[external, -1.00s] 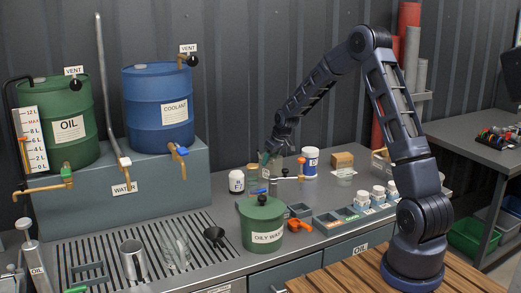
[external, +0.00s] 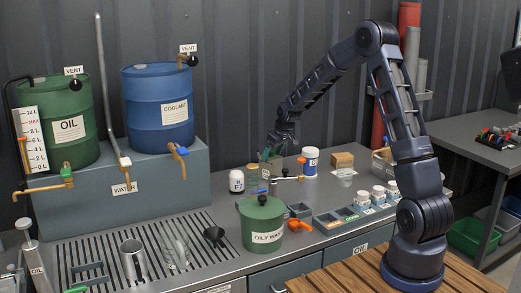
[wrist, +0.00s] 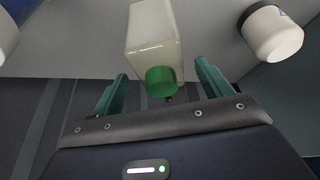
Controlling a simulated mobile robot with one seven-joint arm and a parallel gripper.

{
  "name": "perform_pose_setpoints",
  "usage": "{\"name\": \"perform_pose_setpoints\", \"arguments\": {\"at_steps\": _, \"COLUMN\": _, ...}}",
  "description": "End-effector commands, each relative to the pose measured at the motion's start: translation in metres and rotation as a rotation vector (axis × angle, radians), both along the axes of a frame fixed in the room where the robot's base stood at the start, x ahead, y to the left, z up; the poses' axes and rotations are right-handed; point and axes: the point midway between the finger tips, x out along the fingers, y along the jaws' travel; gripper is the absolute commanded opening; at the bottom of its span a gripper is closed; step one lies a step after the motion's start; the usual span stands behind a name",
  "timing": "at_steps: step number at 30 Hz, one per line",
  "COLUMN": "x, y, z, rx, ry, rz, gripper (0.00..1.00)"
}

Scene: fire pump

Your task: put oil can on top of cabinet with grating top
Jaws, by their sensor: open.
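A cream can with a green cap (wrist: 153,32), apparently the oil can, shows in the wrist view. It is ahead of my gripper (wrist: 161,72), with its cap between the two open teal fingers. I cannot tell whether the fingers touch it. In the external view my gripper (external: 271,156) is low over the back of the counter, behind the green oily waste bin; the can is not clearly visible there. The grating top (external: 115,243) is at the left front of the external view.
A white jar (external: 237,181) and a blue-labelled bottle (external: 311,161) stand either side of my gripper. The oily waste bin (external: 262,226) is in front.

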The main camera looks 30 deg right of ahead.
Motion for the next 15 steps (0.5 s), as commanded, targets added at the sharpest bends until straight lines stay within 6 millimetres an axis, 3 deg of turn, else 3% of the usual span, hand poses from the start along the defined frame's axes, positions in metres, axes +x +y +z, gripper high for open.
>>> {"name": "perform_pose_setpoints", "arguments": {"at_steps": 6, "x": -0.014, "y": -0.007, "z": 0.04, "rx": -0.001, "ry": -0.003, "rz": -0.001, "gripper": 0.78}}
{"name": "perform_pose_setpoints", "arguments": {"at_steps": 15, "x": -0.028, "y": -0.012, "z": 0.075, "rx": 0.0, "ry": -0.001, "rz": -0.001, "gripper": 0.78}}
